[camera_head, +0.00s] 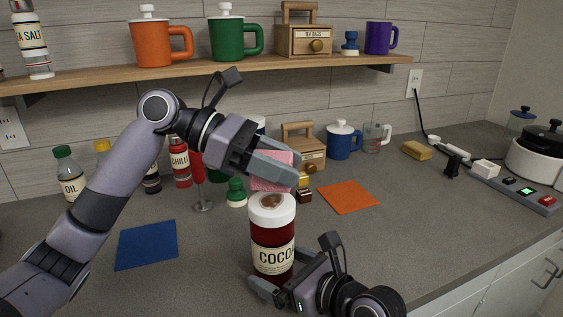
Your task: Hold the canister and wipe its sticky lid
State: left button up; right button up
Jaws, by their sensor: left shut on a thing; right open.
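The canister (271,242) is dark red with a cream label reading "COCO" and stands upright on the counter. Its white lid (262,218) has a brown smear (271,200) on top. My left gripper (283,171) is shut on a pink sponge (272,185), right above the back of the lid. I cannot tell whether the sponge touches the lid. My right gripper (284,281) is low at the canister's base, on its front right side. It is open, with one finger in front of the canister; the other finger is hard to make out.
A blue cloth (147,244) lies left and an orange cloth (347,197) right on the counter (430,215). Bottles such as the chili bottle (180,165), a wooden box (309,150) and a blue mug (342,141) stand behind. A power strip (515,186) lies far right.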

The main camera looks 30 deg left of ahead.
jog(key=shift+w+a+f, duration=0.2)
jog(key=shift+a, duration=0.35)
jog(key=c, duration=0.9)
jog(key=shift+c, duration=0.2)
